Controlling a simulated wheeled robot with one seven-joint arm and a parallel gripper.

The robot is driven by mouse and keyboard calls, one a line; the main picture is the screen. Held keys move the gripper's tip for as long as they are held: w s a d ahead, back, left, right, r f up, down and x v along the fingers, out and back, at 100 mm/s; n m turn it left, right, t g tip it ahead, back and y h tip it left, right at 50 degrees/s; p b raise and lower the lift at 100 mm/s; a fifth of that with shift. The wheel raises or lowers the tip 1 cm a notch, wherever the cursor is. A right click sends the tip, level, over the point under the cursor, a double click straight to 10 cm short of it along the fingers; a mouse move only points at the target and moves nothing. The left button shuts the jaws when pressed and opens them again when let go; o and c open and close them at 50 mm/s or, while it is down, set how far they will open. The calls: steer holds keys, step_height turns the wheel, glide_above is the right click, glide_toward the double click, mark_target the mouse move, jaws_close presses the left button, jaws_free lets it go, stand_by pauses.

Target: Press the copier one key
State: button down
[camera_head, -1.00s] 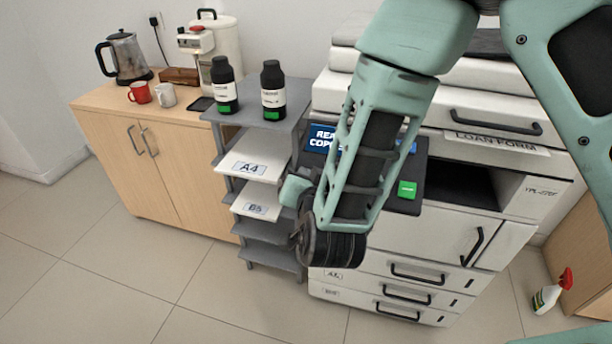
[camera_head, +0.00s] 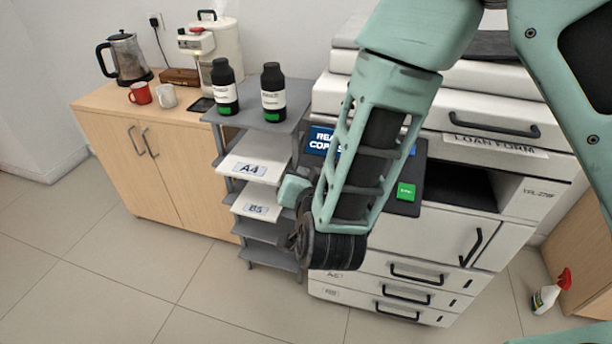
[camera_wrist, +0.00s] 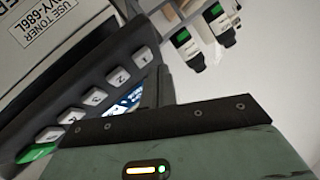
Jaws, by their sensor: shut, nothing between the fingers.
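The copier (camera_head: 395,240) stands right of centre in the head view, and my arm covers part of its front panel. In the wrist view the dark control panel (camera_wrist: 75,90) carries a slanted row of white keys. The one key (camera_wrist: 143,56) is at the row's upper right end, beside the two key (camera_wrist: 118,77). A green key (camera_wrist: 36,152) is at the lower left end. My gripper (camera_wrist: 157,86) is shut and empty, its dark fingers close beside the one key; I cannot tell whether they touch it. A lit screen (camera_wrist: 127,102) is partly hidden behind the fingers.
A grey shelf rack (camera_head: 292,118) with A4 and B5 paper stands left of the copier. Two black toner bottles (camera_head: 224,88) (camera_head: 273,92) stand on top. A wooden cabinet (camera_head: 130,165) is further left. A spray bottle (camera_head: 545,294) is on the floor at right.

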steer(key=shift+r, duration=0.15)
steer(key=r+p, duration=0.1)
steer(key=s+r+p, duration=0.1)
steer(key=s+a+r, duration=0.1)
steer(key=r, duration=0.1)
steer(key=shift+s+p, duration=0.25)
steer(key=shift+p, duration=0.15)
stand_by(0.6)
